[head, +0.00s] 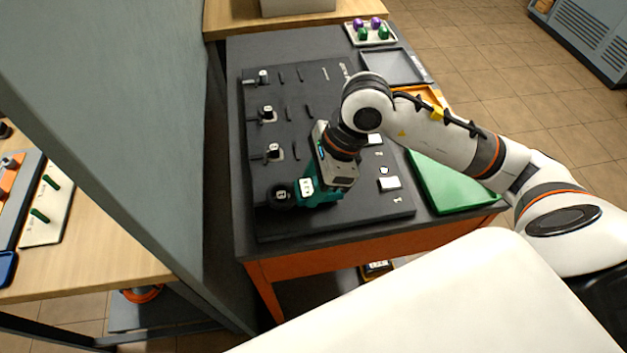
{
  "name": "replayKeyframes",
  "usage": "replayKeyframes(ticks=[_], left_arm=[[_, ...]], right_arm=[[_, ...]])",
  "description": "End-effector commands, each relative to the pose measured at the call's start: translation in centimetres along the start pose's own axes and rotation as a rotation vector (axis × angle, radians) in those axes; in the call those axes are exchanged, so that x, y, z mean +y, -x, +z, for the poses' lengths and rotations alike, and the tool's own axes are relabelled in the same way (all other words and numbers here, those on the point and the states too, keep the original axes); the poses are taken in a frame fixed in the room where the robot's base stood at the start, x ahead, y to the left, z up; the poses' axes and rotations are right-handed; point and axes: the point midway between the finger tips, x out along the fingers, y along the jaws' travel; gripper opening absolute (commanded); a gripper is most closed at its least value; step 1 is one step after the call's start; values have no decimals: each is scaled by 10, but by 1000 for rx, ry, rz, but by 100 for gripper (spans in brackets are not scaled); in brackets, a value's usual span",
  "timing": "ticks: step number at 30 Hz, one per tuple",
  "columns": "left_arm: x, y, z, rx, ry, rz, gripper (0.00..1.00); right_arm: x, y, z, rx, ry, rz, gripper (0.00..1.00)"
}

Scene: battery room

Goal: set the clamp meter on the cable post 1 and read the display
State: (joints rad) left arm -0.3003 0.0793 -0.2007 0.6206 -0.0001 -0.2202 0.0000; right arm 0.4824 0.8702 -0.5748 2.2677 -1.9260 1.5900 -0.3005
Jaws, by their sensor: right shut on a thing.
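My right gripper (335,172) is shut on the teal clamp meter (320,193), low over the near part of the dark board. The meter's black jaw end (270,196) points left. A white-tagged post top (281,194) shows within the dark jaw outline; I cannot tell whether the jaw is closed around it or lies just over it. A small white face (307,186) shows on the meter, too small to read. Three similar posts stand in a row behind, at the near (273,152), middle (267,115) and far (263,76) places. My left gripper is out of view.
The dark board (375,208) lies on a dark-topped orange table (350,240). A tall grey panel (110,100) stands left.

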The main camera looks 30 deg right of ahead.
Motion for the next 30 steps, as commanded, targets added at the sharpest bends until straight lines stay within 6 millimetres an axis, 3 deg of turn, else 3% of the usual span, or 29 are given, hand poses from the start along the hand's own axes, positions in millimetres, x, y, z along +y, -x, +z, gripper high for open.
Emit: replayKeyframes(ticks=[4, 5, 6, 16, 30], left_arm=[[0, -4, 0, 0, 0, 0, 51], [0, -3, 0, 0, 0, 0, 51], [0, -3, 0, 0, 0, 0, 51], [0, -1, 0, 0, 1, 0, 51], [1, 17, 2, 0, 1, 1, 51]], right_arm=[[0, -3, 1, 1, 1, 1, 7], [0, -2, 1, 1, 1, 1, 45], [0, -2, 1, 1, 0, 1, 51], [0, 1, 1, -1, 0, 1, 51], [0, 39, 0, 0, 0, 2, 51]])
